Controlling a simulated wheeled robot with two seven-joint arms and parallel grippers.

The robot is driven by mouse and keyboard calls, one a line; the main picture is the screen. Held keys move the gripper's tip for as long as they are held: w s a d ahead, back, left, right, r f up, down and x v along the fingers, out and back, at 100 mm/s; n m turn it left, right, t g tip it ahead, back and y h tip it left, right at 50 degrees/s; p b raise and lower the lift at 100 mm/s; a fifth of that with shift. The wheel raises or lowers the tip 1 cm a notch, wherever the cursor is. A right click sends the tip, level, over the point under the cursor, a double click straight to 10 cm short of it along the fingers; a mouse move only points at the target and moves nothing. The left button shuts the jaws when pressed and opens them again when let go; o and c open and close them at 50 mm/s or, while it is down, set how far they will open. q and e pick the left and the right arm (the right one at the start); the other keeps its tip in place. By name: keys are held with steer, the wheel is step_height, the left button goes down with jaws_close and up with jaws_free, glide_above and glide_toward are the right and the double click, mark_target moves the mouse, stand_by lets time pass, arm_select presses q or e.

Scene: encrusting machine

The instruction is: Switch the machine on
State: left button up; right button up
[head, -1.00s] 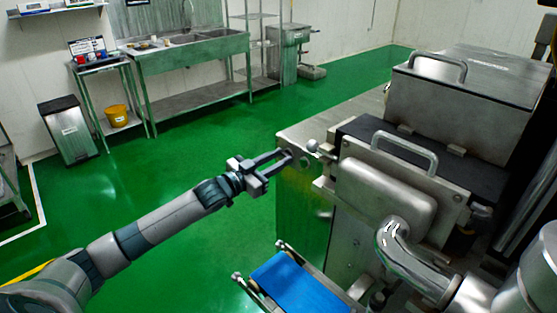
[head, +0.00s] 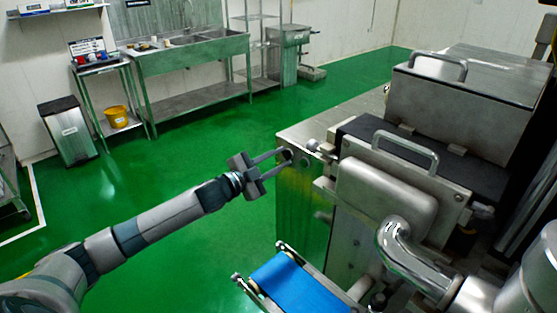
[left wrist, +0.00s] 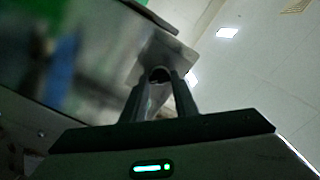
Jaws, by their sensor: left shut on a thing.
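The encrusting machine (head: 385,190) is a large steel unit on the right of the head view. A small dark round knob (head: 287,155) sits on its upper left corner panel. My left gripper (head: 284,157) reaches it from the left, with one finger on each side, shut on the knob. In the left wrist view the dark knob (left wrist: 160,74) shows between the fingertips (left wrist: 161,82), against a steel panel. The fingers hide part of the knob, and its markings cannot be read. My right gripper is not in view.
A blue conveyor belt (head: 297,286) juts out low at the machine's front. A second round metal fitting (head: 304,160) is close to the right of the fingertips. The green floor (head: 190,150) is clear to the left. A steel sink table (head: 190,58) stands at the back wall.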

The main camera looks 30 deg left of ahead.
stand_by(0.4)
arm_select(q)
steer(key=o, duration=1.1)
steer(key=shift+c, duration=0.2)
steer(key=b+v, duration=0.5)
steer(key=v, duration=1.2)
steer(key=shift+s, duration=0.2)
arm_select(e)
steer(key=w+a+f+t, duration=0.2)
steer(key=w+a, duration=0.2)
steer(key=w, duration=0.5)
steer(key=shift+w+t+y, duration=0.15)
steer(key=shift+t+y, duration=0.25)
arm_select(q)
steer(key=shift+a, duration=0.15)
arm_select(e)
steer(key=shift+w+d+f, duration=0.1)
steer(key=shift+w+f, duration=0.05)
